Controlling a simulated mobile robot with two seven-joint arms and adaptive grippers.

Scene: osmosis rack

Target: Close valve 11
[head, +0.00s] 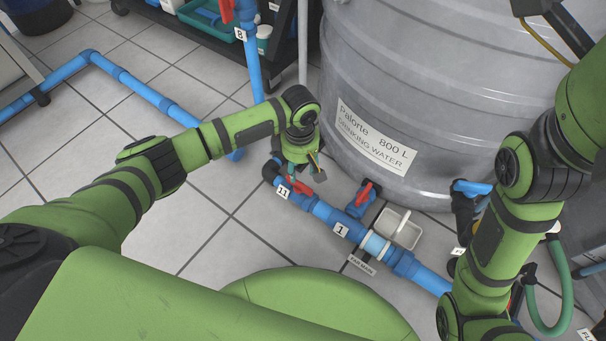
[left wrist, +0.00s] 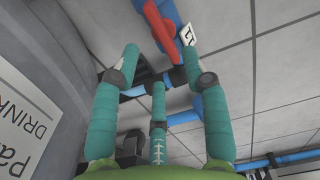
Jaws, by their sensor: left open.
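Valve 11 sits on the blue floor pipe beside the grey tank, with its white tag (head: 283,192) on the pipe. Its red handle (head: 302,188) shows just below my left gripper (head: 305,175). In the left wrist view the red handle (left wrist: 160,28) lies roughly along the blue pipe, with the number tag (left wrist: 188,35) beside it. My left gripper (left wrist: 160,65) is open, its teal fingers spread on both sides of the handle's near end. I cannot tell whether they touch it. My right arm shows at the right, but its gripper is out of view.
The drinking water tank (head: 420,95) stands close behind the gripper. Another red-handled valve (head: 363,194) and a white tray (head: 398,230) lie along the tank's foot. A vertical blue pipe tagged 8 (head: 240,35) rises behind.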

